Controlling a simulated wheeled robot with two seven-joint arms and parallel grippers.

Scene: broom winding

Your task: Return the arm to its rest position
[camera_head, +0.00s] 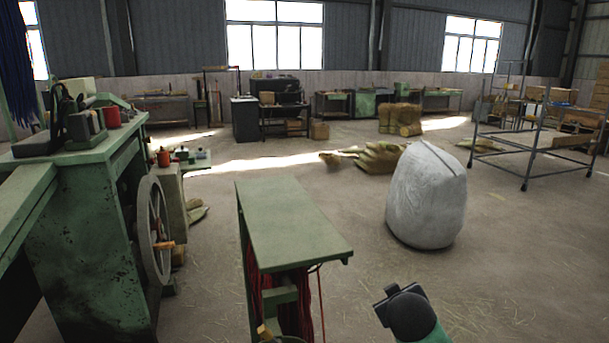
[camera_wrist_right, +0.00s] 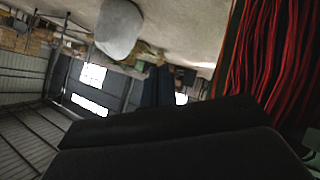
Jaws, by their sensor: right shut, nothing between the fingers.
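My right gripper (camera_wrist_right: 175,128) fills the lower part of the right wrist view as a dark, close-up shape. It is shut, and nothing shows held in it. Hanging red strands (camera_wrist_right: 275,55) are close to it at the right of that view. In the head view red strands (camera_head: 300,310) hang under the green bench top (camera_head: 290,220). A dark, rounded piece with a green body shows at the bottom edge right of the bench; I cannot tell its fingers there. My left gripper is in neither view.
A big white sack (camera_head: 427,195) stands on the floor right of the bench; it also shows in the wrist view (camera_wrist_right: 119,28). A green machine with a wheel (camera_head: 150,230) stands at the left. A metal frame (camera_head: 530,130) is at the right. Floor between is clear.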

